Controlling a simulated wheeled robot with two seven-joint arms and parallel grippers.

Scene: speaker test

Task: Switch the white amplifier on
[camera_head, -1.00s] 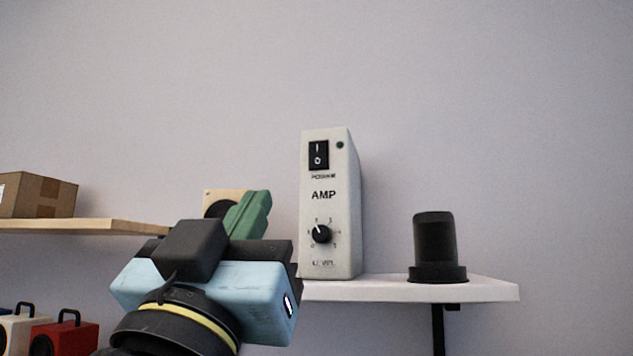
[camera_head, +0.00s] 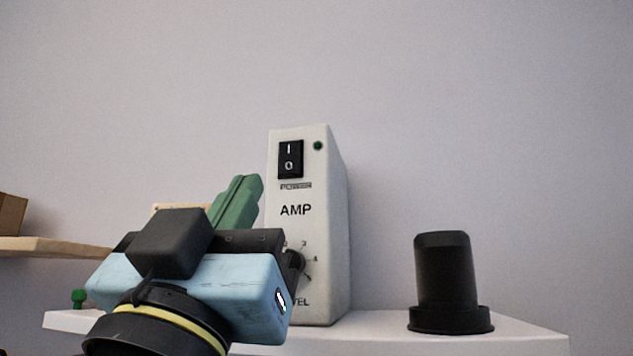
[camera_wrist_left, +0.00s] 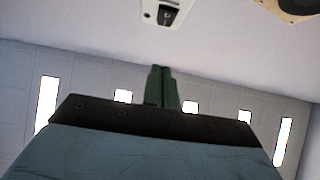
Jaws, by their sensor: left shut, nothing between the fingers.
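The white amplifier (camera_head: 312,225) stands upright on a white shelf. Its front has a black rocker power switch (camera_head: 290,159) marked I and O, a small dark green lamp (camera_head: 318,146) and a level knob (camera_head: 297,262) partly hidden by my gripper. My left gripper (camera_head: 246,186) has its green fingers shut and empty, in front of and left of the amplifier, a little below the switch in the picture. In the left wrist view the fingers (camera_wrist_left: 162,88) point up towards the amplifier's front (camera_wrist_left: 160,5), with the switch (camera_wrist_left: 166,14) at the top edge. My right gripper is not in view.
A black cylindrical object (camera_head: 447,285) stands on the white shelf (camera_head: 385,338), right of the amplifier. A speaker (camera_wrist_left: 290,8) shows at the wrist view's top right. A wooden shelf (camera_head: 50,247) with a cardboard box (camera_head: 11,214) is at left. The wall above is clear.

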